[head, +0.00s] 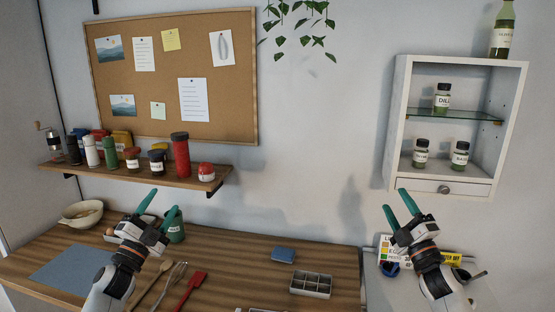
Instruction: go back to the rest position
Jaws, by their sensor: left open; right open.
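My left gripper (157,208) is open, with green fingers spread and nothing between them. It is above the left part of the wooden counter, in front of a dark green container that it partly hides. My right gripper (397,207) is open and empty, with its green fingers pointing up, below the wall cabinet (401,130) and in front of the wall. The cabinet is white, its front is open, and it shows a glass shelf (450,116), several small spice jars and a small drawer (445,188) at the bottom.
A wall shelf (140,177) with jars and bottles is behind my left gripper. The counter (240,270) holds a bowl (82,213), utensils, a blue item (283,254) and a grey divided tray (311,284). A bottle (502,35) stands on the cabinet. The wall between the grippers is clear.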

